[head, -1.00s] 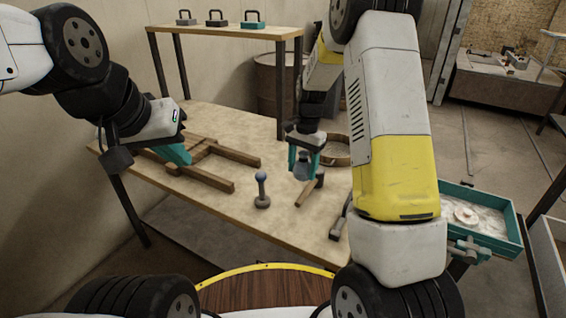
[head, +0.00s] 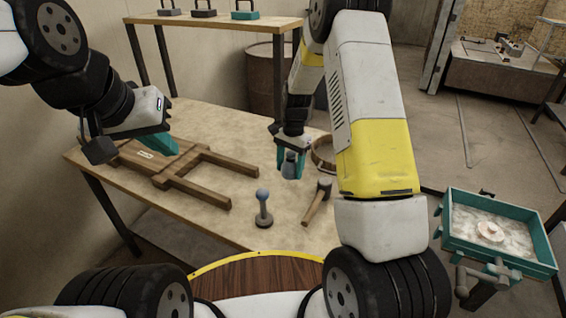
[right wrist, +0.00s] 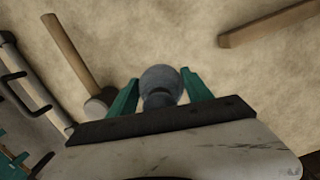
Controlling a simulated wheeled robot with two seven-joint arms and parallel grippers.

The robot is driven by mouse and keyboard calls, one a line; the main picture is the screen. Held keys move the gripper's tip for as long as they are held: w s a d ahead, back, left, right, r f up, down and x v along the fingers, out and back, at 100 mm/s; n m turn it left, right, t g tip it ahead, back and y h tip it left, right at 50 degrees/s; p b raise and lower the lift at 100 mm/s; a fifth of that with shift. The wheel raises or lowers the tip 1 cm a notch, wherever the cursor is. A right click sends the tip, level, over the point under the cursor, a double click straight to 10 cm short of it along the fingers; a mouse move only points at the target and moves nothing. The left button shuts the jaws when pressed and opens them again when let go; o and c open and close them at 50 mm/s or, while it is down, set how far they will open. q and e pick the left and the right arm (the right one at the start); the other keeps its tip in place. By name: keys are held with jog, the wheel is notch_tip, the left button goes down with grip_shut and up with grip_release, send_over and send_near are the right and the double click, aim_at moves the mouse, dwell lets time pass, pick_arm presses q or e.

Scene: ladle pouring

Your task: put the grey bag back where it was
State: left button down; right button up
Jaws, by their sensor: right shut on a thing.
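The grey bag (right wrist: 162,82) is a rounded grey lump between the two teal fingers of my right gripper (right wrist: 160,95), which is shut on it. In the head view the bag (head: 289,168) hangs below my right gripper (head: 291,160) over the right half of the workbench (head: 235,135). I cannot tell exactly how far it is above the top. My left gripper (head: 161,143) is over the left part of the bench, above a wooden frame (head: 185,168). Its teal fingers overlap in the picture, so their opening is hidden.
A mallet (head: 318,200) and a blue-knobbed tool (head: 263,207) are near the bench's front edge. A round sieve (head: 325,155) is partly hidden behind my right arm. A shelf (head: 205,22) stands behind. A teal sand tray (head: 495,230) is at right. The bench middle is clear.

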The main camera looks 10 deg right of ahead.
aim_at(289, 176)
jog(key=shift+f, duration=2)
jog(key=shift+f, duration=0.1)
jog(key=o, duration=1.4)
